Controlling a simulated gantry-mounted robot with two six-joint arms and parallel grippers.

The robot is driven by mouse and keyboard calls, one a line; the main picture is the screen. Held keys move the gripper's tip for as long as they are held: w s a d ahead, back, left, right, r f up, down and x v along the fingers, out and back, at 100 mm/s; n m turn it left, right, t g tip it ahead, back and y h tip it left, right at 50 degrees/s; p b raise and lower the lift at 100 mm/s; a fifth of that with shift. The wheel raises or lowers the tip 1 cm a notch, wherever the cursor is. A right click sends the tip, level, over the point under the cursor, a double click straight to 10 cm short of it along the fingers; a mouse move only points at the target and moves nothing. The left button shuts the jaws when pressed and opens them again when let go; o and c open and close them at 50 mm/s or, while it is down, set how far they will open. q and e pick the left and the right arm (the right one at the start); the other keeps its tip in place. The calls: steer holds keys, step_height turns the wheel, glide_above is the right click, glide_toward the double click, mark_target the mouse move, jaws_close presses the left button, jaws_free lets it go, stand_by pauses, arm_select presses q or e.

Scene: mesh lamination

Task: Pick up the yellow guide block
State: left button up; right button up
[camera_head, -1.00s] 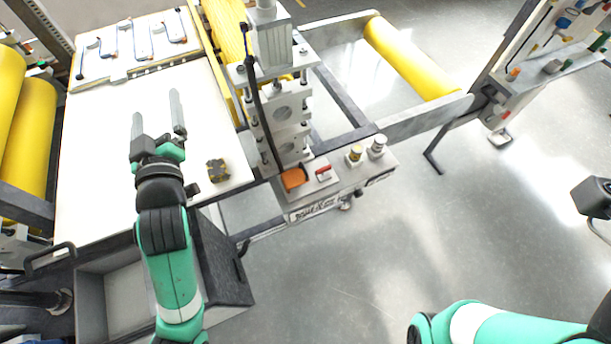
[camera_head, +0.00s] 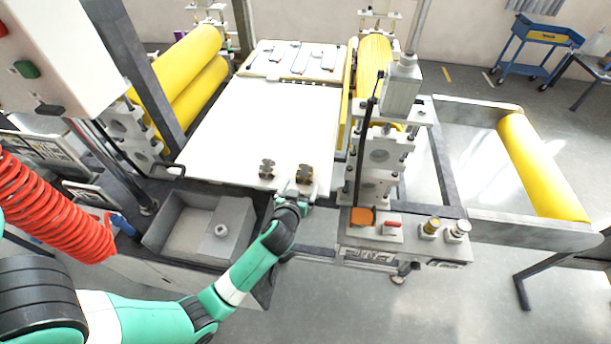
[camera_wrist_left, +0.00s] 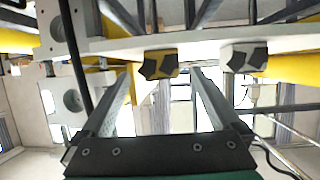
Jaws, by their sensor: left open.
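The yellow guide block (camera_head: 306,173), yellow with black faces, sits near the front right corner of the white table top (camera_head: 262,125). My left gripper (camera_head: 303,188) is at the table's front edge, close in front of this block. In the left wrist view, the yellow block (camera_wrist_left: 158,64) appears between the open fingers (camera_wrist_left: 163,78), slightly beyond their tips, and the space between the fingers is empty. A similar grey and black block (camera_head: 266,170) stands to its left; it also shows in the wrist view (camera_wrist_left: 245,57). My right gripper is not in view.
A roller press (camera_head: 378,150) stands just right of the yellow block. A control box (camera_head: 392,232) with an orange part (camera_head: 361,217) is to the right of my gripper. A grey bin (camera_head: 172,222) lies front left. The white table's middle is clear.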

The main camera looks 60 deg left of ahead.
mark_target(305, 174)
arm_select(q)
steer(key=shift+x, duration=0.9)
steer(key=x, duration=0.5)
steer(key=shift+a+r, duration=0.25)
steer(key=shift+r, duration=0.1)
jaws_close()
